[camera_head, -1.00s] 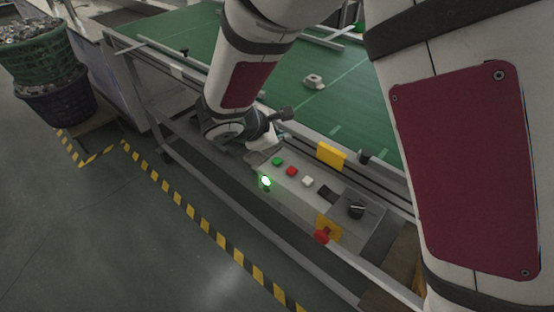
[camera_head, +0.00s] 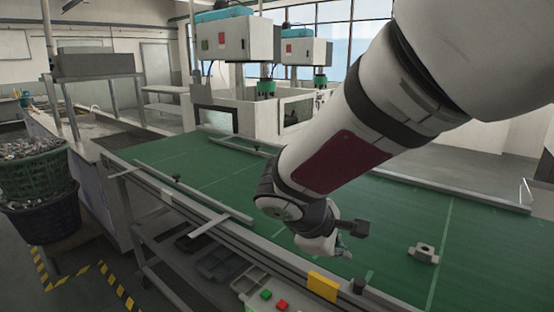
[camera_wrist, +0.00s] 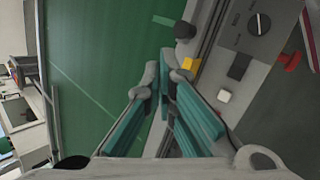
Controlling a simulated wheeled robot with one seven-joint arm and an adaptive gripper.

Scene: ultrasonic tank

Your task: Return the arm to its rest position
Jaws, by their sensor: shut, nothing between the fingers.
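My gripper (camera_head: 338,252) hangs above the near edge of the green work surface (camera_head: 190,150) in the head view, partly hidden by my own wrist. In the wrist view, its teal-padded fingers (camera_wrist: 168,92) are together with nothing between them. My arm crosses the head view from the upper right down to the middle. The control panel (camera_head: 262,309) lies below my gripper at the bottom of the head view. In the wrist view, the panel (camera_wrist: 240,75) is to the right of the fingers, with a black knob, a white button and a red button.
A small grey metal part (camera_head: 423,254) lies on the green surface right of my gripper. A yellow block (camera_head: 323,286) and rails line the near edge. Crates of metal parts (camera_head: 38,190) stand at the left. Machines with grey boxes (camera_head: 236,38) stand behind.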

